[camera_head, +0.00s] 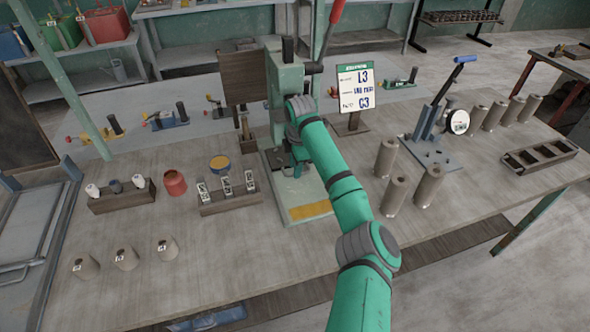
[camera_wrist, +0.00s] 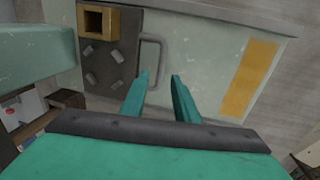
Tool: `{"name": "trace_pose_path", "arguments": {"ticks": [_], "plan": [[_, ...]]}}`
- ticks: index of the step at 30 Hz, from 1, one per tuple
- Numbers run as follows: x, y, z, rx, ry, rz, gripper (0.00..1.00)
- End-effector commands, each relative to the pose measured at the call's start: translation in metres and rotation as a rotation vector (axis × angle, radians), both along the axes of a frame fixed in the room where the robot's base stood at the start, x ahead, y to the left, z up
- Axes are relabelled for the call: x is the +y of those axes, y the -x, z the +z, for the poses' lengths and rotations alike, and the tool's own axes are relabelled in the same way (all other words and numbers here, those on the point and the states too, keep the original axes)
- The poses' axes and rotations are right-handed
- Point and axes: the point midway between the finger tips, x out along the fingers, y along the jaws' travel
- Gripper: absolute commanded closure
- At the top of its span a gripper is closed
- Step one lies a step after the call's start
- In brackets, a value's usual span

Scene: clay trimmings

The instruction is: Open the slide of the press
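The green press (camera_head: 287,85) stands on the bench, and its pale base (camera_head: 305,205) with a yellow patch reaches toward the front. In the wrist view the slide is a dark plate (camera_wrist: 122,58) with a brass square socket (camera_wrist: 97,20) and several small blocks. A grey loop handle (camera_wrist: 163,50) sticks out from the plate's right side. My gripper (camera_wrist: 160,75) is open, with its two green fingertips on either side of the handle's lower part. I cannot tell whether they touch it. In the head view my arm hides most of the slide and my gripper.
A sign (camera_head: 355,87) stands right of the press. Several clay cylinders (camera_head: 397,195) and a blue lever tool (camera_head: 432,140) are further right. A block holder (camera_head: 230,197), a red pot (camera_head: 174,183) and small cups (camera_head: 125,258) are left. The front bench is mostly clear.

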Motion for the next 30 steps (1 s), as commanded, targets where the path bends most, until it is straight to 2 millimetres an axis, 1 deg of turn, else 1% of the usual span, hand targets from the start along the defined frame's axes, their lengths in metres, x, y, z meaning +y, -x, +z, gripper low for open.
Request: {"name": "trace_pose_path", "arguments": {"ticks": [1, 3, 6, 15, 16, 19, 20, 26, 30], "plan": [[0.0, -0.001, -0.006, 0.001, 0.0, -0.001, 0.72], [0.001, -0.002, -0.012, 0.0, 0.0, -0.001, 0.72], [0.001, -0.003, -0.017, -0.001, 0.0, 0.0, 0.72], [0.001, -0.004, -0.019, -0.002, -0.001, 0.0, 0.72], [0.001, -0.004, -0.019, -0.002, -0.001, 0.0, 0.74], [0.001, -0.004, -0.019, -0.002, -0.001, 0.0, 0.98], [0.001, -0.004, -0.019, -0.002, -0.001, 0.0, 1.0], [0.0, -0.004, -0.019, -0.001, 0.0, -0.001, 1.0], [-0.009, -0.005, -0.019, -0.001, 0.0, -0.012, 1.0]]}}
